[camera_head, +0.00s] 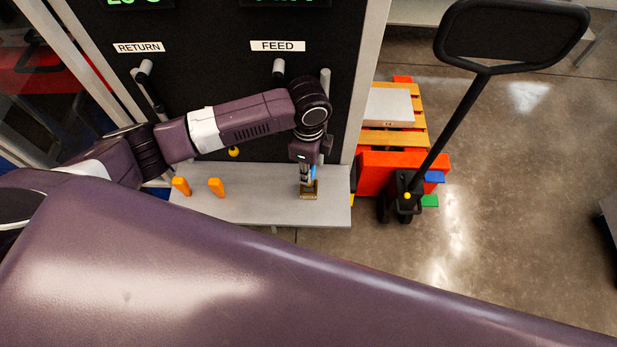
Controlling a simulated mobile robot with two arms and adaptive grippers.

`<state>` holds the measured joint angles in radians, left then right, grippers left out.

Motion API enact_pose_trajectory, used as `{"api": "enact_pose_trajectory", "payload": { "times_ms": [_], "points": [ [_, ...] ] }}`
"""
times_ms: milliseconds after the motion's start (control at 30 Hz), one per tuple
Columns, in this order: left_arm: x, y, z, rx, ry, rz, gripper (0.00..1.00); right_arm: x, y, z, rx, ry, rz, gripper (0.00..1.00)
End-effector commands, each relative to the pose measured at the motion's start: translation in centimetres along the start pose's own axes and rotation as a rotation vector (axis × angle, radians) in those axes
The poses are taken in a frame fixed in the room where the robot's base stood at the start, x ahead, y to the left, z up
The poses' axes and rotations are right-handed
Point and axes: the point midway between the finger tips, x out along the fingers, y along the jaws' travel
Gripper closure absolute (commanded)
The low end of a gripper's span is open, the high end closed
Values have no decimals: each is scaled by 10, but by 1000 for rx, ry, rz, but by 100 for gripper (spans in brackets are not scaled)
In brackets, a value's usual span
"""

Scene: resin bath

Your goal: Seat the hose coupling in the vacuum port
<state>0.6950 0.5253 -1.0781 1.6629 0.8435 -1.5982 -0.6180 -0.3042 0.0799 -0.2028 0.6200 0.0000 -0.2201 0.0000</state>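My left gripper (308,184) points down over the right part of a light grey shelf (255,205) below the dark panel. A small brass-coloured piece (309,195) shows at its fingertips, at the shelf surface. A bit of blue (313,172) shows beside the fingers. The view is too small to tell whether either is the hose coupling or the vacuum port, or whether the fingers are closed on anything. My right gripper is not in view.
Two orange pegs (181,186) (217,187) stand on the shelf's left part. RETURN (138,47) and FEED (278,46) labels mark the panel, with grey handles below them. A pallet jack (452,125) and pallet stand right. My purple arm fills the foreground.

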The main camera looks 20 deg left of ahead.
Motion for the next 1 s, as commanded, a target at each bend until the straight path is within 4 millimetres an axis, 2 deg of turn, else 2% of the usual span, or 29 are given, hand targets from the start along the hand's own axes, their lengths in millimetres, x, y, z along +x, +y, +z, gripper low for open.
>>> {"api": "enact_pose_trajectory", "payload": {
  "times_ms": [167,400,833,867,1000],
  "points": [
    [15,0,-1,0,1,2,100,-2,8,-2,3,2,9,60],
    [48,0,-1,0,0,2,100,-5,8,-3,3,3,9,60],
    [56,0,0,0,1,0,100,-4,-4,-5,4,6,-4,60],
    [56,0,0,0,0,0,78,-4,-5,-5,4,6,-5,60],
    [56,0,0,0,1,0,63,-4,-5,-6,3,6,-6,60]
  ]
}}
